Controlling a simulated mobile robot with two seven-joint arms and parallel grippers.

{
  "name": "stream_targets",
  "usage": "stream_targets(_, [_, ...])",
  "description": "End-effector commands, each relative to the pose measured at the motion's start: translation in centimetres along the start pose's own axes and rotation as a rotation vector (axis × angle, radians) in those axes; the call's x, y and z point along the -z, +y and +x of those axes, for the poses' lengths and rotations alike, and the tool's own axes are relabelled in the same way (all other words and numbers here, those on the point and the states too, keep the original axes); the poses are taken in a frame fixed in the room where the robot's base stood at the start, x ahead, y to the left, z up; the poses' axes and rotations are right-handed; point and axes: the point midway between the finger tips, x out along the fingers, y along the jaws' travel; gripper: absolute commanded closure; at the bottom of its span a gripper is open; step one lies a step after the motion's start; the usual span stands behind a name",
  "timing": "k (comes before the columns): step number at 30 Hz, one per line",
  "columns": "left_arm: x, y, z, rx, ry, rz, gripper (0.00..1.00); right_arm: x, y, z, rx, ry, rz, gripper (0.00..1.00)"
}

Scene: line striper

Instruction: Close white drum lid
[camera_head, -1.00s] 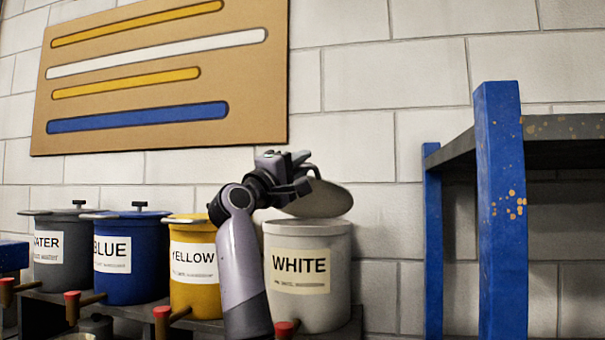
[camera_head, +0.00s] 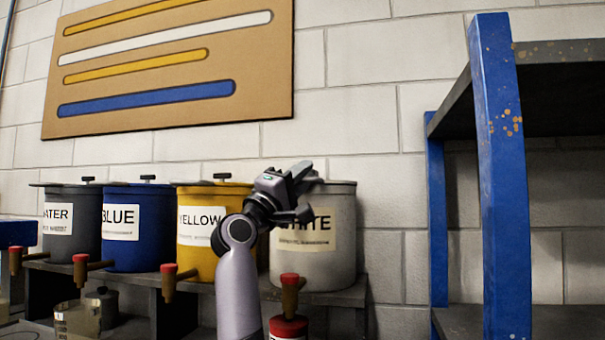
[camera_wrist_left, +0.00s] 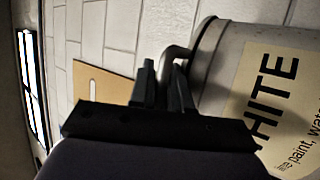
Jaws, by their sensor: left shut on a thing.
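The white drum (camera_head: 345,215) stands on a shelf against the wall, its label partly hidden by my left arm. Its grey lid (camera_head: 338,182) now lies about level across the drum's top, as far as I can see; whether it is fully seated is unclear. My left gripper (camera_head: 302,188) is at the drum's upper left front. In the left wrist view, the gripper (camera_wrist_left: 165,75) is shut on the lid's curved grey handle (camera_wrist_left: 176,50), with the white drum (camera_wrist_left: 222,65) beside it. My right gripper is not in view.
Closed yellow (camera_head: 205,262), blue (camera_head: 130,252) and grey water (camera_head: 88,228) drums stand in a row to the left. Taps stick out below them. A red-topped container (camera_head: 288,328) is below. A blue-posted rack (camera_head: 500,180) stands to the right.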

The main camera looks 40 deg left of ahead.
Motion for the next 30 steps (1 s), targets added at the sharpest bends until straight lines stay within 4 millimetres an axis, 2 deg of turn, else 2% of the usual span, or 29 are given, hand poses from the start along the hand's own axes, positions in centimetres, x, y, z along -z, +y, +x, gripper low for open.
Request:
stream_targets(14, [-0.07, 0.10, -0.22, -0.007, 0.000, 0.001, 1.00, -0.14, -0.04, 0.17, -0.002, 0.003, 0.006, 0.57])
stream_targets(15, [-0.07, 0.09, -0.22, -0.007, 0.000, 0.001, 0.77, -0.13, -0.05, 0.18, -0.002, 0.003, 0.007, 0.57])
stream_targets(26, [-0.06, 0.01, -0.17, -0.005, 0.000, 0.000, 0.77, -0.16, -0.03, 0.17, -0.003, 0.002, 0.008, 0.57])
stream_targets(30, [0.12, 0.56, 0.20, -0.006, 0.001, 0.001, 0.77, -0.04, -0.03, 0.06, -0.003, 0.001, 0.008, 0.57])
